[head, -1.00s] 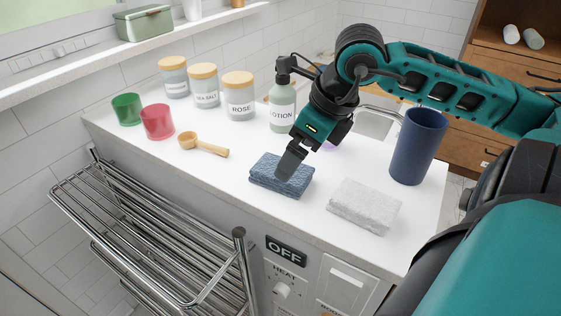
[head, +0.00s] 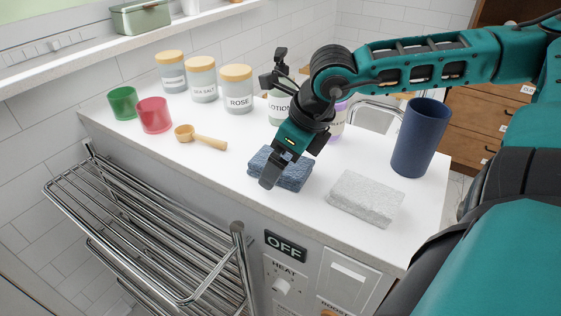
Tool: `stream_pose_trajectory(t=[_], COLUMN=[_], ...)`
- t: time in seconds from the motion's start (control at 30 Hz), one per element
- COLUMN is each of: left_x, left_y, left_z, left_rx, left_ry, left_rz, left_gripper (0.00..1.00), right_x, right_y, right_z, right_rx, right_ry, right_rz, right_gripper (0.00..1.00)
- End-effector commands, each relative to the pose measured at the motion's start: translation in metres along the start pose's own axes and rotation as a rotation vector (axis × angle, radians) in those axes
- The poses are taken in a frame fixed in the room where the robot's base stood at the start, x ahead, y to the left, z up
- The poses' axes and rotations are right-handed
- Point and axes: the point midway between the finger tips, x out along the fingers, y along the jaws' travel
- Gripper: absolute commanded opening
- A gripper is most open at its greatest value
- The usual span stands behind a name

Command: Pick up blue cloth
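The blue cloth (head: 297,176) lies folded on the white counter (head: 222,172), near its front edge. My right gripper (head: 269,182) points down over the cloth and hides part of its left and middle. The fingertips show in front of the cloth's front-left side. I see the fingers side-on, so I cannot tell whether they are open or shut, or whether they touch the cloth. The cloth appears to rest on the counter. My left gripper is not in view.
A white cloth (head: 366,198) lies right of the blue one, with a dark blue cup (head: 419,138) behind it. A lotion bottle (head: 279,106) stands close behind my gripper. A wooden scoop (head: 205,138) lies left. A metal rack (head: 150,235) is below the counter's front.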

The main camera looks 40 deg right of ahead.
Motion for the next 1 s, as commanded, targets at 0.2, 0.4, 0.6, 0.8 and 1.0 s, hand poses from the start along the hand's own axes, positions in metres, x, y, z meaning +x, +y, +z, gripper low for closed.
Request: stream_pose_trajectory(t=[0.2,0.4,0.6,0.8,1.0], left_x=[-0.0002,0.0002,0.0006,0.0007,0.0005], left_y=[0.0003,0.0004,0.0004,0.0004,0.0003], left_z=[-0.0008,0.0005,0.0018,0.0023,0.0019], left_rx=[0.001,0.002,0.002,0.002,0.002], left_ry=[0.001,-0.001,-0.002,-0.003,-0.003], left_rz=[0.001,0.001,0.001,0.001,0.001], left_gripper=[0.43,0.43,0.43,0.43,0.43], right_x=[-0.0004,-0.0005,-0.0005,-0.0006,-0.0022], right_y=[-0.0001,-0.0001,-0.0001,-0.0001,-0.0002], right_z=[0.0002,0.0002,0.0001,0.0003,0.0011], right_rx=[0.000,0.000,0.000,0.000,0.000], right_ry=[0.000,0.000,0.000,-0.001,-0.001], right_rz=[0.000,0.000,0.000,0.000,-0.001], right_gripper=[0.94,0.75,0.56,0.46,0.46])
